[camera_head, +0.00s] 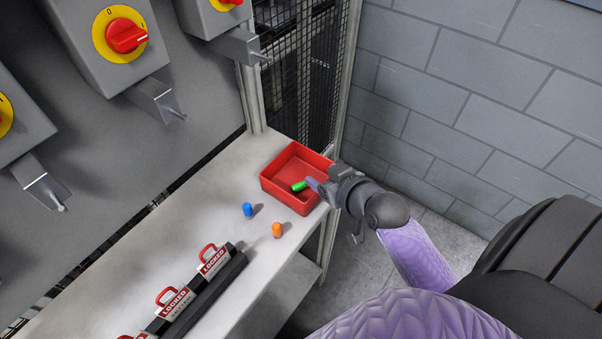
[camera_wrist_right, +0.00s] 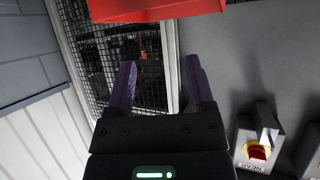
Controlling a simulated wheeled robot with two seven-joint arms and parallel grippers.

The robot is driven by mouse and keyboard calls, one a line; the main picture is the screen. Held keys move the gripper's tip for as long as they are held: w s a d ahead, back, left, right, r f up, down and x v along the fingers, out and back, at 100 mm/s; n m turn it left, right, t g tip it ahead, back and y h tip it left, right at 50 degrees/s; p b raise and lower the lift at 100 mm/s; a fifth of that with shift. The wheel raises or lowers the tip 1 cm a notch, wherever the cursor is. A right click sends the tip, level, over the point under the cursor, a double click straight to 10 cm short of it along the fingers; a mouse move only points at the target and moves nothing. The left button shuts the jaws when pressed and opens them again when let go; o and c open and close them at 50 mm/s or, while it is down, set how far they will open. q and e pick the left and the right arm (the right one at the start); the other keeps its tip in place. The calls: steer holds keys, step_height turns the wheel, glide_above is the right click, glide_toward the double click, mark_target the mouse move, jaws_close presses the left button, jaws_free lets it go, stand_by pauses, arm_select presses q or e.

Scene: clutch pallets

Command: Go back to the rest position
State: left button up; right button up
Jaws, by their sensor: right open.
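The red tray also shows at the top of that view (camera_wrist_right: 150,8). A green piece (camera_head: 299,186) lies inside the tray, close to the fingertips and apparently apart from them. My left gripper is not in view.
A blue piece (camera_head: 248,210) and an orange piece (camera_head: 277,230) stand on the light bench (camera_head: 205,222). A black rack (camera_head: 205,297) holds red "LOCKED" padlocks (camera_head: 213,259). Switch boxes (camera_head: 105,40) with red knobs stand behind. A mesh panel (camera_head: 300,75) and a block wall (camera_head: 460,100) are beyond.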

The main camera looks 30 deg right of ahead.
steer(key=shift+s+r, duration=0.15)
steer(key=shift+s, duration=0.1)
